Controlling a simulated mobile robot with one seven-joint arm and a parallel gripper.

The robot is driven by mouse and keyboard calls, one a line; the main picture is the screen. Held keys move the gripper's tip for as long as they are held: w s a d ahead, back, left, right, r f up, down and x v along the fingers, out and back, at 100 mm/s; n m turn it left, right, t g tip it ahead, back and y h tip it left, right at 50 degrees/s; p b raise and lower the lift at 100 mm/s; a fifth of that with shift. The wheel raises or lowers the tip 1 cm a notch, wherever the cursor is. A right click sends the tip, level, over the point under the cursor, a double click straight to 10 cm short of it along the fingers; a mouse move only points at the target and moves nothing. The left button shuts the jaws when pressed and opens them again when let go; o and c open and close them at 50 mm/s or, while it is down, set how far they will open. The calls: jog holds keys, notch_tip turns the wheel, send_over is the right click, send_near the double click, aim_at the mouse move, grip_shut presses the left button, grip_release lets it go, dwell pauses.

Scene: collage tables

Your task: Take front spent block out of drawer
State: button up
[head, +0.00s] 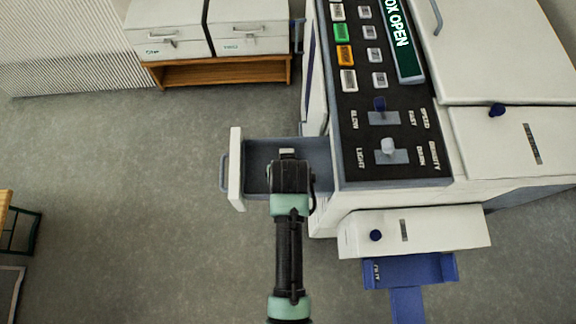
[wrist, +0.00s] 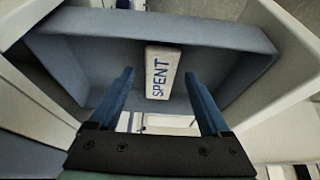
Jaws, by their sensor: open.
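The drawer (head: 236,170) is pulled out of the left side of the machine, with a white front and a blue-grey inside; its inner wall (wrist: 240,85) fills much of the wrist view. A white block marked SPENT (wrist: 162,72) is in the drawer. My gripper (wrist: 158,78) is open, its two blue fingers on either side of the block, with gaps showing at both sides. In the head view my gripper (head: 290,176) is over the drawer and hides part of its inside. Only one block shows clearly; I cannot tell whether others are hidden.
The large white machine (head: 480,150) with a dark button panel (head: 385,100) stands right of the drawer. A white tray-like part (head: 415,232) juts out below it. White boxes (head: 165,28) sit on a wooden stand at the back. The floor left of the drawer is clear.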

jog(key=v, duration=1.1)
jog(key=shift+r, duration=0.35)
jog(key=shift+s, duration=0.1)
